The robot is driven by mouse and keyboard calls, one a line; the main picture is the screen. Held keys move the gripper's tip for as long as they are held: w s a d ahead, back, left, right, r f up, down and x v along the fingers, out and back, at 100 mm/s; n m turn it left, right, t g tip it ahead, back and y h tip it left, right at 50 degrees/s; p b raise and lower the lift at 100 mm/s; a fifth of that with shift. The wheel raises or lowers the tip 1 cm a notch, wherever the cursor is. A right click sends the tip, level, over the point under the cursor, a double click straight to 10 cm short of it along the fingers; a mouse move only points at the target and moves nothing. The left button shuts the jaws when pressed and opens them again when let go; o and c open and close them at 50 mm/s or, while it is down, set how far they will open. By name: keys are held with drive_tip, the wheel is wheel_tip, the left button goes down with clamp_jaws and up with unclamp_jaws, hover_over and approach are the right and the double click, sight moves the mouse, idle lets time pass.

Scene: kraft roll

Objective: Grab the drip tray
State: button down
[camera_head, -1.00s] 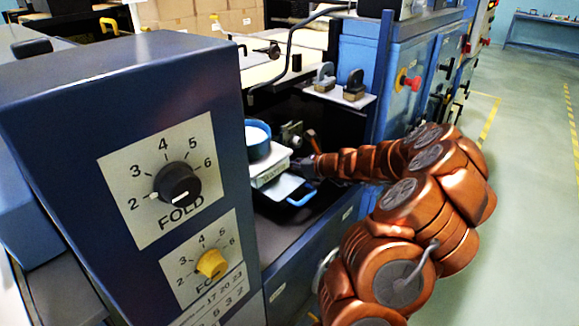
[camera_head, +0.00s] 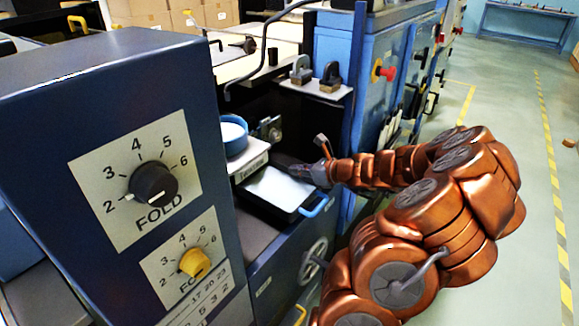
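The drip tray (camera_head: 287,191) is a black, shallow tray with a pale, whitish inside and a blue handle (camera_head: 314,207) at its near right end. It sits beside and partly below a small pale scale (camera_head: 249,163), over the machine's ledge; whether it touches the ledge is unclear. My gripper (camera_head: 306,171) comes from the right and its fingers meet the tray's far right rim. The fingers are small and dark, but they appear closed on the rim, since tray and gripper have shifted together. The exact grip is partly hidden.
A blue round container (camera_head: 233,136) stands on the scale. A blue panel with dials (camera_head: 153,183) fills the left. A handwheel (camera_head: 314,262) is below the ledge. The floor at right is clear.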

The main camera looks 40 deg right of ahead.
drive_tip(key=shift+s+d, duration=0.25)
drive_tip(key=shift+s, duration=0.9)
drive_tip(key=shift+s+d, duration=0.25)
drive_tip(key=shift+s, duration=0.95)
drive_tip(key=shift+s+d, duration=0.25)
drive_tip(key=shift+s, duration=0.9)
drive_tip(key=shift+s, duration=0.15)
